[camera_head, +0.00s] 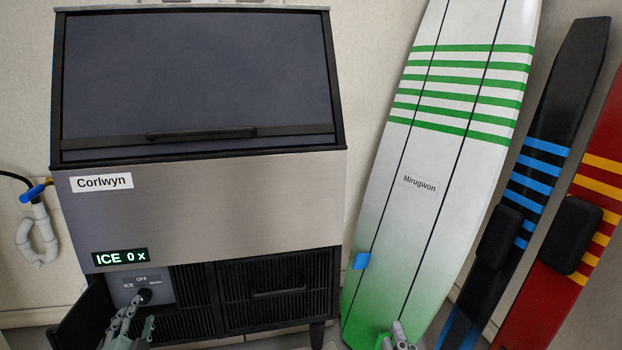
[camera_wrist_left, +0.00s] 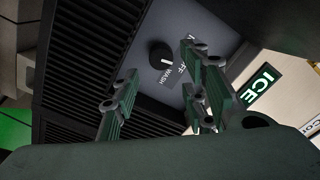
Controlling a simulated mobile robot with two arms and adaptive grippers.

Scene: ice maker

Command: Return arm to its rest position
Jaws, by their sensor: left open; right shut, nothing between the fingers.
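My left gripper (camera_head: 137,320) is in front of the ice maker's lower left corner, just below the black knob (camera_head: 143,296). In the left wrist view its fingers (camera_wrist_left: 160,95) are spread with nothing between them, and the knob (camera_wrist_left: 161,55) shows beyond them, apart from the fingers. The knob sits on a grey control panel (camera_head: 128,285) with ICE and OFF labels; a WASH label shows in the wrist view. My right gripper (camera_head: 398,336) shows only at the bottom edge, in front of the white and green board, shut and empty.
A small dark door (camera_head: 85,315) stands open left of the panel. Boards (camera_head: 440,190) lean at the right. A pipe with a blue valve (camera_head: 35,192) is at the left.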

